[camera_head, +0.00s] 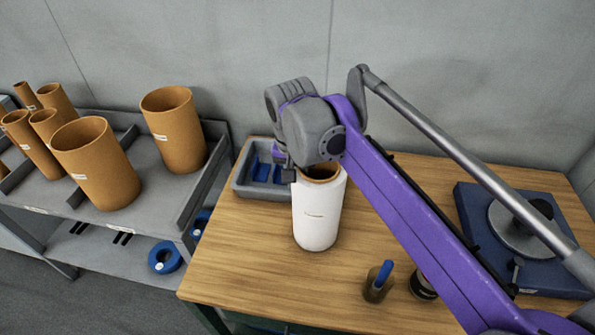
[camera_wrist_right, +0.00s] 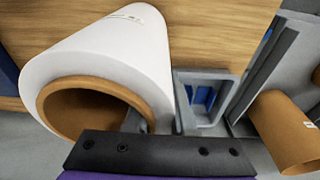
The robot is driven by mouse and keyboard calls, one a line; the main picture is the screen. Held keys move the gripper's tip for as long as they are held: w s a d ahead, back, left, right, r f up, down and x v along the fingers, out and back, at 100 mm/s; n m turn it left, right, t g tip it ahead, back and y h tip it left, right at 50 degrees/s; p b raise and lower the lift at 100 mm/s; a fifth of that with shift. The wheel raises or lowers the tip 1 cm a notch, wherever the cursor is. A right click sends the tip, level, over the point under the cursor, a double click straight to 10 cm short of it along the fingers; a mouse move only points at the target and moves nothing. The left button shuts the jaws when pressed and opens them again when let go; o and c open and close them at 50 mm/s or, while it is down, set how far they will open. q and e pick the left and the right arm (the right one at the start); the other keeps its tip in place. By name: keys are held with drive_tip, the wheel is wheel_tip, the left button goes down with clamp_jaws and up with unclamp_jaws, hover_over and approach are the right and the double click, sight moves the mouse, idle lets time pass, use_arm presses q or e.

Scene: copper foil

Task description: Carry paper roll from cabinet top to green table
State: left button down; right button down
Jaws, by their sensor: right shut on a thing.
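The paper roll (camera_head: 318,213) is a white cylinder with a brown cardboard core. It is upright over the wooden top of a table (camera_head: 245,262) with a dark green frame. I cannot tell whether its bottom touches the wood. My right gripper (camera_head: 296,176) is shut on the roll's upper rim, on its left side. The right wrist view shows the roll (camera_wrist_right: 105,55) with its open core end close to the gripper (camera_wrist_right: 145,122); the fingertips are mostly hidden. My left gripper is not in view.
A grey tray with blue parts (camera_head: 246,186) lies behind the roll. A grey rack (camera_head: 150,195) with several brown tubes stands at left. Bare wood lies front left.

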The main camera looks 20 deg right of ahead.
drive_tip(key=shift+f, duration=0.3)
drive_tip(key=c, duration=0.7)
unclamp_jaws()
drive_tip(key=shift+r, duration=0.15)
drive_tip(key=r, duration=0.4)
drive_tip(key=s+r+p, duration=0.1)
drive_tip(key=r, duration=0.3)
drive_tip(key=a+r, duration=0.1)
drive_tip(key=r, duration=0.2)
drive_tip(key=shift+s+a+r, duration=0.1)
drive_tip(key=shift+s+r, duration=0.1)
drive_tip(key=shift+r, duration=0.2)
